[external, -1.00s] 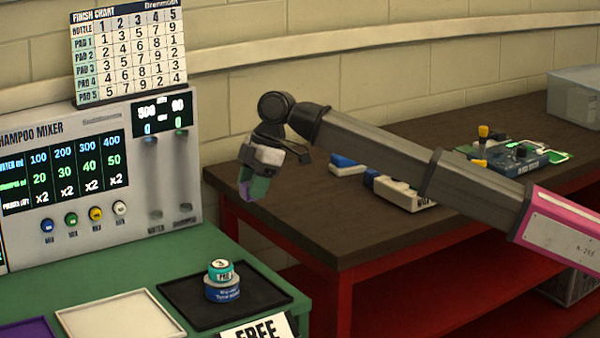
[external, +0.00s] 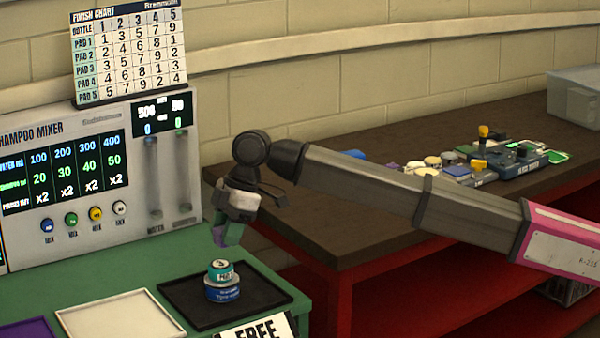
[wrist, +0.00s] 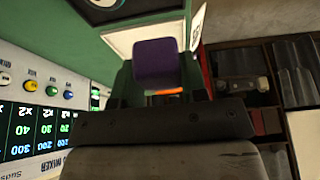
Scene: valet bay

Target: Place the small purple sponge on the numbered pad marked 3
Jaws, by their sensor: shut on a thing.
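The small purple sponge (external: 218,235) is held between the greenish fingers of my gripper (external: 228,234). In the wrist view the sponge (wrist: 158,63) is a purple block at the fingertips, with an orange strip showing at its near edge. My gripper is shut on it, pointing down, above the green bench near the black tray. A teal round pad (external: 221,270) with a dark mark on its pale top sits on a blue round pad (external: 222,289) in the tray. The mark looks like a 3, but is small. The sponge appears just above this stack; depth is unclear.
The black tray (external: 185,318) stands beside a white tray (external: 90,325) and a purple one (external: 28,329). A FREE sign (external: 255,329) stands in front. The shampoo mixer (external: 80,235) is behind. A brown-topped bench (external: 365,235) at right holds several small objects.

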